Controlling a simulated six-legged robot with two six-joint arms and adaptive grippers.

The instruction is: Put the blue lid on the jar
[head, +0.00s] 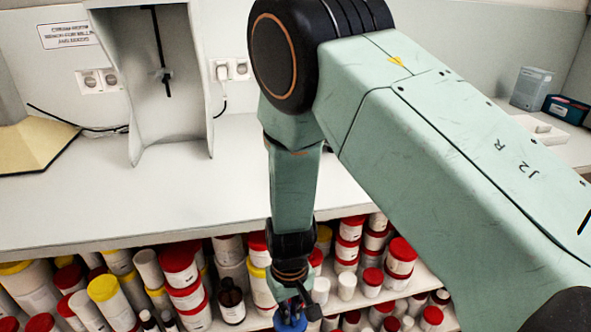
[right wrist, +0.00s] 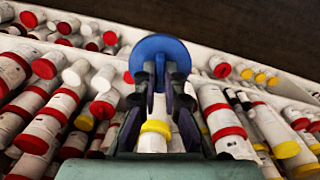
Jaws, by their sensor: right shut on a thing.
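The blue lid (right wrist: 160,50) is a round disc held between the fingertips of my right gripper (right wrist: 160,78) in the right wrist view. In the head view the lid (head: 290,322) shows at the bottom edge, under my right gripper (head: 291,306), which hangs in front of the shelves. Many white jars stand below and behind it. I cannot tell which of them is the jar for the blue lid; no open jar mouth shows clearly. My left gripper is not in view.
The white bench top (head: 130,205) is mostly clear. Shelves below it are crowded with red- and yellow-lidded jars, such as a yellow-lidded one (head: 112,303), and a brown bottle (head: 231,302). A grey upright housing (head: 165,90) stands at the back. A dark blue box (head: 567,109) sits far right.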

